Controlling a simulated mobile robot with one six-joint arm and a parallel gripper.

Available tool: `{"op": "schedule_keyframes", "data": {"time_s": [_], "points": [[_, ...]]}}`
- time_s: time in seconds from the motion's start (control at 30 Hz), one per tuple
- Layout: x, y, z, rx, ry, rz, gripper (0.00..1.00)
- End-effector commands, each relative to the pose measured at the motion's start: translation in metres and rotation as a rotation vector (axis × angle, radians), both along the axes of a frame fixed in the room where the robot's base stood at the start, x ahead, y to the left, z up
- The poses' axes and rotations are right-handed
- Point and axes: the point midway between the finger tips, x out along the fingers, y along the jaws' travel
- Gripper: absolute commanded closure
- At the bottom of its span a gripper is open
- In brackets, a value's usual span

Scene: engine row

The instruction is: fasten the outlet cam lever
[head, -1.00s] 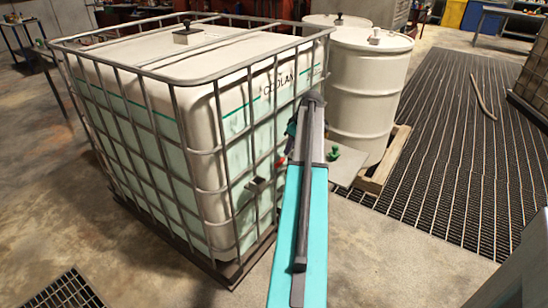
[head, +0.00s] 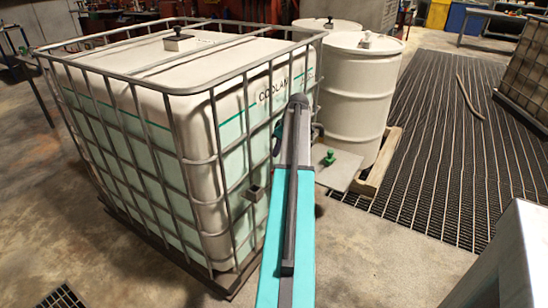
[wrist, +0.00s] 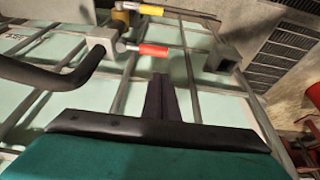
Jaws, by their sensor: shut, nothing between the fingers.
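In the wrist view my gripper (wrist: 160,98) points at the tank cage, with its two dark fingers together and nothing between them. Beyond it and to the left, a red-handled lever (wrist: 150,48) sticks out rightward from a grey coupling (wrist: 101,44) with a bent black hose (wrist: 68,78). A yellow-handled lever (wrist: 165,11) sits farther up, by a brass-coloured fitting (wrist: 121,17). I cannot tell which one is the outlet cam lever. The fingertips appear apart from both levers. In the head view my arm hides the levers and most of the gripper.
The caged coolant tank (head: 190,75) stands left of my arm. A small open bracket (head: 255,193) sits on its cage; a similar box shows in the wrist view (wrist: 222,59). A green fitting (head: 328,158) sits on a plate beside white drums (head: 358,95). Floor grating lies right.

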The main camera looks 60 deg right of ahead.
Motion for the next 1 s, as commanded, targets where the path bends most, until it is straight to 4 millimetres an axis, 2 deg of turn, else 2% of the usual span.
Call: {"op": "schedule_keyframes", "data": {"time_s": [0.7, 1.0], "points": [[0.027, -0.002, -0.079, 0.002, 0.001, -0.002, 1.0], [0.03, -0.002, -0.088, 0.0, 0.0, -0.004, 1.0]]}}
